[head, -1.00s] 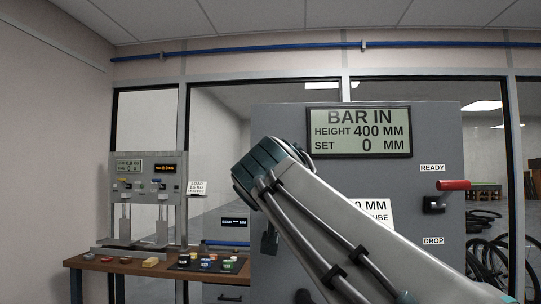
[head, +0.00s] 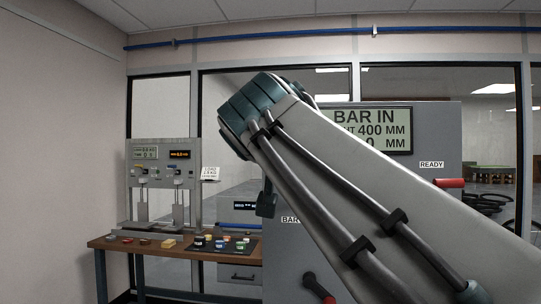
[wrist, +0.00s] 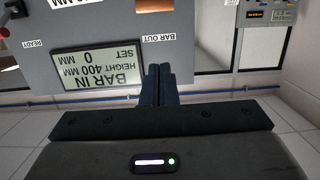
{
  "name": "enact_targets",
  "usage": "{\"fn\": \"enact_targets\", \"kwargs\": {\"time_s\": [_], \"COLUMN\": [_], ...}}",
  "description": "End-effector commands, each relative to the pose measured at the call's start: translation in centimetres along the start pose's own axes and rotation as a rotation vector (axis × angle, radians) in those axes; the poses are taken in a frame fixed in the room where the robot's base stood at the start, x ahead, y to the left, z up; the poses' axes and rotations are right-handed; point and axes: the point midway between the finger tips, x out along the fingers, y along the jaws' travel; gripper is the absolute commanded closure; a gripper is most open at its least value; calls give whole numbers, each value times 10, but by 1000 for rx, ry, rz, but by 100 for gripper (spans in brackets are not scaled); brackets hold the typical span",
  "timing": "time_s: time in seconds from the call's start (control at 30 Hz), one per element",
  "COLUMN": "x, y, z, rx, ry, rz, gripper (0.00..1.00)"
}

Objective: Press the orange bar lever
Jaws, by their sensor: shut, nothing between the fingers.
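A grey cabinet (head: 437,136) carries a display (head: 399,117) reading BAR IN, height 400 MM. A lever with a red-orange handle (head: 318,287) and dark knob shows low on its front, below a partly hidden label (head: 290,220) starting BAR. I cannot tell for sure that it is the bar lever. In the wrist view, upside down, a BAR OUT label (wrist: 159,37) lies just beyond my gripper (wrist: 159,68). My gripper's fingers are together and empty, in front of the panel beside the display. No contact with a lever shows.
A second red handle (head: 450,183) sits at the cabinet's right, below the READY label (head: 432,164). A wooden workbench (head: 170,252) with a test machine and small coloured pieces stands at the left. My arm hides much of the cabinet front.

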Motion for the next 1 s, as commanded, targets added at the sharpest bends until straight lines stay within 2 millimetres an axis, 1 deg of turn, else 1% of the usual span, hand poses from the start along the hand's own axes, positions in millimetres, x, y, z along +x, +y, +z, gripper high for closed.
{"fn": "enact_targets", "kwargs": {"time_s": [0.37, 0.47, 0.53, 0.57, 0.67, 0.7, 0.77, 0.8, 0.87, 0.9, 0.97, 1.0], "x": [1, 5, 12, 17, 33, 38, 44, 46, 44, 41, 32, 25], "y": [5, 7, 10, 12, 25, 32, 45, 54, 67, 76, 89, 97], "z": [-1, 8, 27, 39, 95, 123, 168, 199, 244, 275, 320, 349], "rx": [1, -9, -31, -44, -98, -121, -152, -170, -191, -200, -210, -211], "ry": [-1, -23, -66, -95, -226, -291, -397, -468, -573, -643, -749, -817], "rz": [13, 16, 21, 23, 34, 37, 38, 36, 28, 21, 5, -7], "gripper": [100, 100, 100, 100, 100, 100, 100, 100, 100, 100, 100, 100]}}
